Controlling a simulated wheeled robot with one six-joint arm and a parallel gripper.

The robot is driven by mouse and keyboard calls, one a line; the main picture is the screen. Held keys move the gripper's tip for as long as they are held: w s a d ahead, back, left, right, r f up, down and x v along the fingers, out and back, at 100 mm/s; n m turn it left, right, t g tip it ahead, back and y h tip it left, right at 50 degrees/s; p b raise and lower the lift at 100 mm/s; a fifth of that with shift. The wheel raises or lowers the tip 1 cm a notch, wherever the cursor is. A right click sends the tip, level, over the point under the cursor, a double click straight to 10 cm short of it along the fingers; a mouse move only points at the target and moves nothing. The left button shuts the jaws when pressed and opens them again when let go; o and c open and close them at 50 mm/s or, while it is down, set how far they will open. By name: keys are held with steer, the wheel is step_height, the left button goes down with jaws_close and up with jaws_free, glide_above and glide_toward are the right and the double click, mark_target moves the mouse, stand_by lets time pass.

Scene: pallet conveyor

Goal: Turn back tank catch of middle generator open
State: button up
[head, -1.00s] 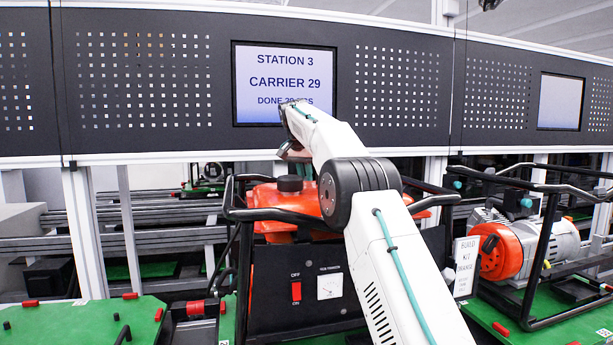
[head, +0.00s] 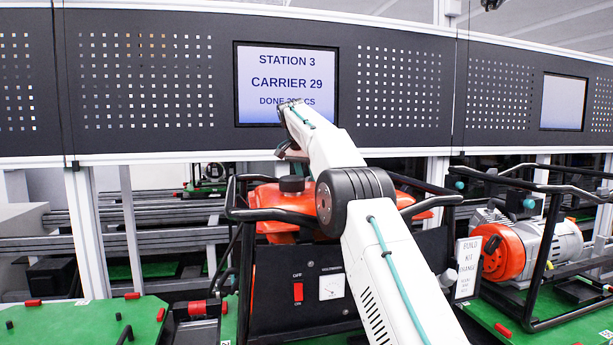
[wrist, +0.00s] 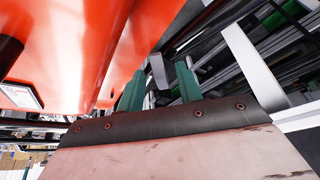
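The middle generator has a red tank (head: 268,197) with a dark cap, a black frame and a black front panel (head: 268,282). In the wrist view the red tank (wrist: 85,40) fills the upper left. My gripper's two green fingers (wrist: 159,72) stand apart beside and below the tank. A small grey piece shows in the gap between them; I cannot tell if it is the tank catch or whether it touches a finger. In the head view my arm reaches over the tank's right side, and the fingers are hidden behind it. The back catch is not clearly visible there.
A second generator with an orange end (head: 496,252) stands in a black frame at right. A green carrier plate (head: 85,322) with red and black pegs lies at left. A label card (head: 467,268) stands beside the middle generator. Conveyor rails run behind.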

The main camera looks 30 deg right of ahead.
steer(key=shift+s+d+r, duration=0.1)
steer(key=shift+d+r, duration=0.1)
steer(key=c, duration=0.6)
steer(key=r, duration=0.1)
steer(key=s+r, duration=0.1)
steer(key=r, duration=0.1)
steer(key=s+d+r, duration=0.1)
steer(key=shift+s+d+r, duration=0.1)
steer(key=shift+s+r, duration=0.05)
jaws_close()
steer(key=s+t+y, duration=0.1)
steer(key=s, duration=0.1)
steer(key=s+a+r+t+y, duration=0.1)
steer(key=s+t, duration=0.1)
steer(key=s+r+n+t, duration=0.1)
steer(key=s, duration=0.2)
steer(key=shift+a+r+t+y, duration=0.2)
steer(key=shift+a+t+y, duration=0.15)
steer(key=shift+t+y, duration=0.05)
steer(key=shift+w, duration=0.35)
steer(key=x, duration=0.8)
steer(key=shift+w+d+f, duration=0.15)
steer(key=shift+w+f, duration=0.1)
steer(key=shift+w, duration=0.05)
steer(key=shift+w+f, duration=0.1)
steer(key=shift+f, duration=0.2)
